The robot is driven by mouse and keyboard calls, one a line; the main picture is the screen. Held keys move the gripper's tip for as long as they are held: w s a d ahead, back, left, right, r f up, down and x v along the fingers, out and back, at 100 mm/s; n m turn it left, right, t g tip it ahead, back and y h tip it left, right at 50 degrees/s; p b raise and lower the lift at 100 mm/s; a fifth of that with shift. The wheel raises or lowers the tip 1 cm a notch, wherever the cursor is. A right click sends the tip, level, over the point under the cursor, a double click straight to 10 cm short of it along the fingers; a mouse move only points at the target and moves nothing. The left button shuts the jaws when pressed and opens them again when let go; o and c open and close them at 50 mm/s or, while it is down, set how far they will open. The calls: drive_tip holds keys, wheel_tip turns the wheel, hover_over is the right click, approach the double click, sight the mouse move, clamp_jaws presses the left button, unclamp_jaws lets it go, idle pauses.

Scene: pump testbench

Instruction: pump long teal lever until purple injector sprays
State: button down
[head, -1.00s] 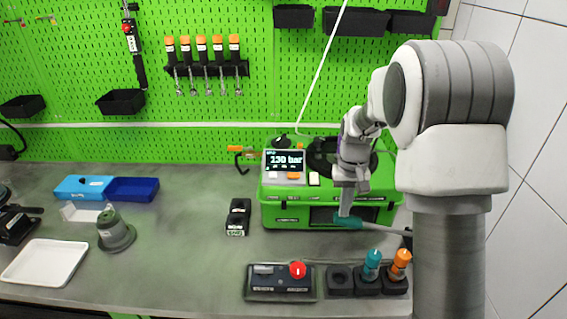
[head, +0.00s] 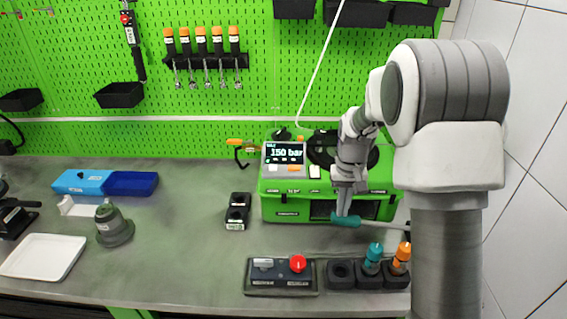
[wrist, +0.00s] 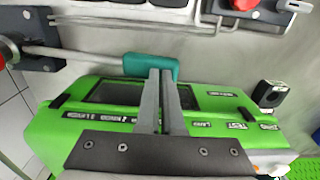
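The long lever is a grey rod with a teal handle (head: 346,220), in front of the green pump testbench (head: 285,209). In the wrist view the teal handle (wrist: 135,65) lies just beyond my fingertips, and its rod runs left to a dark mount (wrist: 40,38). My gripper (head: 342,213) points down at the handle. In the wrist view my gripper (wrist: 161,73) has its fingers close together, with a thin gap and no handle between them; the tips appear to touch the handle. The display (head: 284,155) reads 150 bar. I cannot make out a purple injector; my arm hides part of the testbench.
A holder row at the front has an empty socket (head: 341,271), a teal injector (head: 373,257) and an orange one (head: 401,256). Left of it is a control box with a red button (head: 298,263). A black block (head: 237,211) stands left of the testbench.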

drive_tip(key=shift+a+f+b, duration=0.1)
drive_tip(key=shift+f+b, duration=0.5)
drive_tip(key=shift+f, duration=0.5)
drive_tip(key=shift+r, duration=0.2)
drive_tip(key=shift+d+r+p, duration=0.15)
drive_tip(key=shift+r+p, duration=0.7)
drive_tip(key=shift+r, duration=0.25)
drive_tip(key=shift+d+r+p, duration=0.15)
drive_tip(key=shift+r+p, duration=0.7)
drive_tip(key=shift+r, duration=0.25)
wheel_tip(320, 180, up, 6)
drive_tip(key=p, duration=0.4)
